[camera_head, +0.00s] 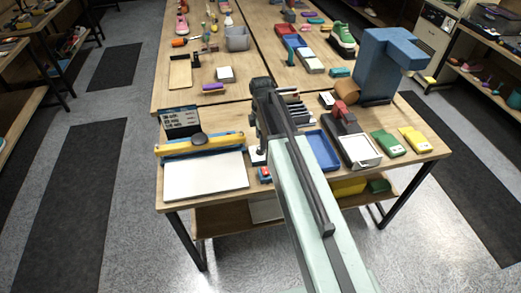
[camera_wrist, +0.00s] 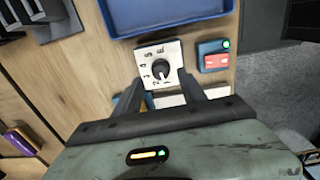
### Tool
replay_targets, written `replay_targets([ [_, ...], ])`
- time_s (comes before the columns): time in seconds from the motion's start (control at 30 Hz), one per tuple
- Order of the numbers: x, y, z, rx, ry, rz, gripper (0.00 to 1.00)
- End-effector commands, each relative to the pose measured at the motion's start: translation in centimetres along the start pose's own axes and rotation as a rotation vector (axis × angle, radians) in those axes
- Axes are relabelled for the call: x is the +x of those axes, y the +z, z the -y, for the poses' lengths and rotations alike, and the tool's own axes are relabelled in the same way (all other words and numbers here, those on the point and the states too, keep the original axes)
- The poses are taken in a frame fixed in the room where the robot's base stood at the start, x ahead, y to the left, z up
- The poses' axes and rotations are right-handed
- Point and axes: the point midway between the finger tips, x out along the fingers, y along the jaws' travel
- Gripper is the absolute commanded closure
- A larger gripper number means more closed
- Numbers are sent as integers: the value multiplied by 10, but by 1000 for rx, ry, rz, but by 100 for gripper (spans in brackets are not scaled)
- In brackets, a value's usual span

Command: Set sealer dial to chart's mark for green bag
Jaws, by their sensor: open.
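The dial (camera_wrist: 161,69), a dark round knob on a white numbered plate (camera_wrist: 145,54), lies between the fingertips of my gripper (camera_wrist: 161,78) in the wrist view. The fingers are open, one on each side of it; I cannot tell whether they touch it. The knob's pale mark seems to point toward the bottom of the picture, but the number there is unclear. In the head view the sealer (camera_head: 205,175) has a white bed and a blue-yellow bar. The chart (camera_head: 180,122) stands behind it, its text too small to read. A green bag (camera_head: 389,143) lies at the right.
A red and blue switch box (camera_wrist: 215,57) with a green light sits beside the dial. A blue tray (camera_head: 322,150), a framed white tray (camera_head: 359,150) and a yellow bag (camera_head: 415,139) lie to the right. A tall blue form (camera_head: 378,65) stands at the back right.

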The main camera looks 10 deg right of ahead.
Motion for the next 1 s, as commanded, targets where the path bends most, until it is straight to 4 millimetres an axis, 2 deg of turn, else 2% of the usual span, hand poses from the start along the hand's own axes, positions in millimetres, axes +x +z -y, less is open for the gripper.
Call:
replay_targets([
  [0.03, 20, 0, 0, 0, 0, 0, 51],
  [0.2, 43, 0, 0, 0, 0, 0, 51],
  [0.5, 42, -1, 0, 0, 0, 0, 51],
  [0.53, 42, -1, 0, 0, 0, 0, 57],
  [0.6, 42, -1, 0, 0, 0, 0, 76],
  [0.7, 42, -1, 0, 0, 0, 0, 100],
  [1.0, 42, -1, 0, 25, 0, 0, 100],
])
